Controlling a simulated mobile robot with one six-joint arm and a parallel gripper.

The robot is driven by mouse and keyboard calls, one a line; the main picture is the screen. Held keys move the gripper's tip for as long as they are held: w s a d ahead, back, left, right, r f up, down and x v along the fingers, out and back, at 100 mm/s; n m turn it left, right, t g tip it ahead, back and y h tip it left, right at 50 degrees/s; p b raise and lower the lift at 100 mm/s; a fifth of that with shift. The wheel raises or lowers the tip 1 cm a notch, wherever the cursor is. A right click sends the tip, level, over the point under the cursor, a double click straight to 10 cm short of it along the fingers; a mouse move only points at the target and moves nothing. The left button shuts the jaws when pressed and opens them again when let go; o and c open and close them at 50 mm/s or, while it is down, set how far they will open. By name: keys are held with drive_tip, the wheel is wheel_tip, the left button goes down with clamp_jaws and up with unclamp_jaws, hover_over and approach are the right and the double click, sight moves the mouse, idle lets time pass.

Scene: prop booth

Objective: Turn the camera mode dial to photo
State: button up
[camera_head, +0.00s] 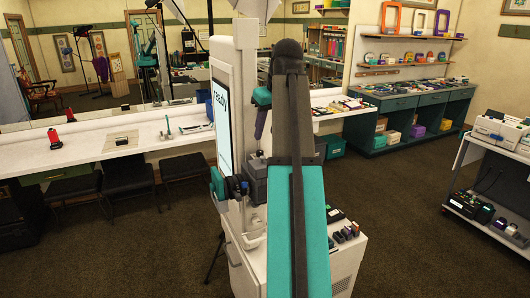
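A white kiosk (246,80) stands in the centre, its screen (222,115) reading "ready". A dark grey box (258,184), perhaps the camera, sits at its side, partly behind my raised arm. I cannot make out the mode dial or its setting. My arm's teal and black link fills the middle and bends down past the elbow. A small teal and black part at the kiosk's left edge, below the screen, appears to be my gripper (217,188). Its fingers are too small to show whether they are open, or whether they touch anything.
A white counter (100,148) with a red item (54,138) runs along the mirror at left, black chairs (127,174) below it. Small dark objects (345,233) lie on the kiosk's low shelf. A loaded cart (490,180) stands at right. Carpet (410,215) between is clear.

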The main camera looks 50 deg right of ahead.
sight(261, 152)
drive_tip(key=shift+b+x, duration=2.6)
drive_tip(key=shift+x, duration=1.75)
drive_tip(key=shift+c, duration=0.3)
clamp_jaws()
drive_tip(key=shift+s+d+r, duration=0.1)
drive_tip(key=shift+d+r, duration=0.05)
drive_tip(key=shift+d, duration=0.05)
drive_tip(key=shift+a, duration=0.15)
